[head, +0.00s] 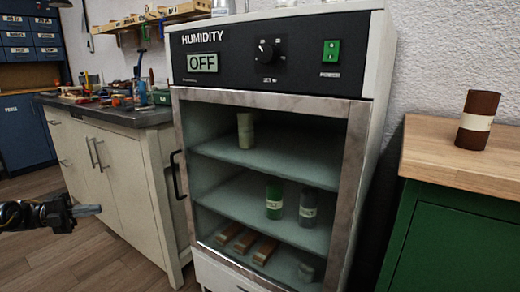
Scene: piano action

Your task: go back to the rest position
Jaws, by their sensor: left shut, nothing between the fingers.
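My left gripper (88,210) comes in from the left edge. Its fingers are shut and empty, pointing right, in front of the cream drawer unit and apart from everything around it. My right gripper is out of view. The humidity cabinet (364,175) stands in the middle, with its display (203,62) reading OFF. Its metal-framed glass front looks closed, with a dark handle (178,175) on the left side.
Inside the cabinet are a cream jar (245,131), a green jar (274,201), a grey jar (307,207) and wooden pieces (265,250). A brown jar (477,120) stands on the wooden top (440,158) at right. A cluttered workbench (130,116) is at left. The floor (100,262) below my gripper is clear.

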